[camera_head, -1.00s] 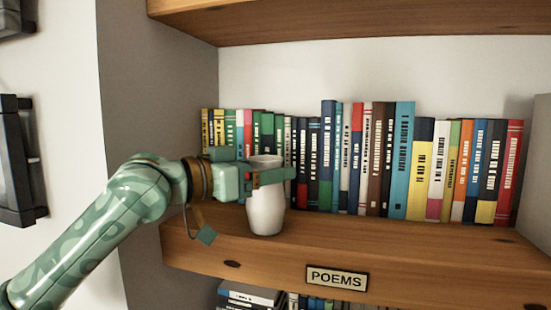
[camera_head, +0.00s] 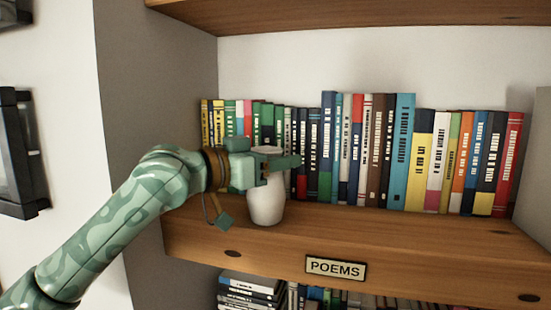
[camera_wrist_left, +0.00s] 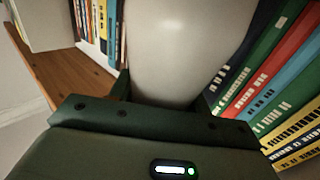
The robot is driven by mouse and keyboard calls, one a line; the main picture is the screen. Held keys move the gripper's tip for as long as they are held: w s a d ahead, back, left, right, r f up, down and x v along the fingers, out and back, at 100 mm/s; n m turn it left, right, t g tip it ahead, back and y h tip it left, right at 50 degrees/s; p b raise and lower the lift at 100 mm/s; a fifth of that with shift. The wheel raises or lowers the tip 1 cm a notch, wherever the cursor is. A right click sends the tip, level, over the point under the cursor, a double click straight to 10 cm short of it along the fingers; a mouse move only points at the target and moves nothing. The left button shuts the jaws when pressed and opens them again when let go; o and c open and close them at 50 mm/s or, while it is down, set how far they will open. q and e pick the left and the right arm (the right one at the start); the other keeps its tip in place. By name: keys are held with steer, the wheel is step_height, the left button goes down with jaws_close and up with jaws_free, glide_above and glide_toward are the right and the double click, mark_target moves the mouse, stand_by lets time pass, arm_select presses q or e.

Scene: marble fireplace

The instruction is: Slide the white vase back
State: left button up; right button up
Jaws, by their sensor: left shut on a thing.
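The white vase (camera_head: 266,203) stands upright on the wooden shelf (camera_head: 400,235), in front of the row of books, toward the shelf's left end. My left gripper (camera_head: 272,168) is shut on the upper part of the vase, with its fingers around the vase's sides. The vase also fills the upper middle of the left wrist view (camera_wrist_left: 185,50), between the two fingers (camera_wrist_left: 180,112). Part of the vase's upper body is hidden behind a finger in the head view. My right gripper is not in view.
A row of books (camera_head: 365,150) stands behind and to the right of the vase. A grey side wall (camera_head: 165,90) closes the shelf on the left. A POEMS label (camera_head: 336,268) is on the shelf's front edge. The shelf front to the right is clear.

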arm_select(q)
steer(key=shift+w+r, duration=0.1)
steer(key=shift+w, duration=0.15)
steer(key=shift+w+d+p, duration=0.15)
steer(key=shift+w+p, duration=0.15)
steer(key=shift+p, duration=0.15)
steer(key=shift+w+d+f+p, duration=0.1)
steer(key=shift+w+d+p, duration=0.15)
steer(key=shift+w+p, duration=0.5)
steer(key=shift+w+d+f+p, duration=0.1)
steer(key=shift+w+d+p, duration=0.15)
steer(key=shift+w+p, duration=0.4)
steer(key=shift+w+a+r, duration=0.2)
steer(key=shift+w+r, duration=0.05)
steer(key=shift+r, duration=0.1)
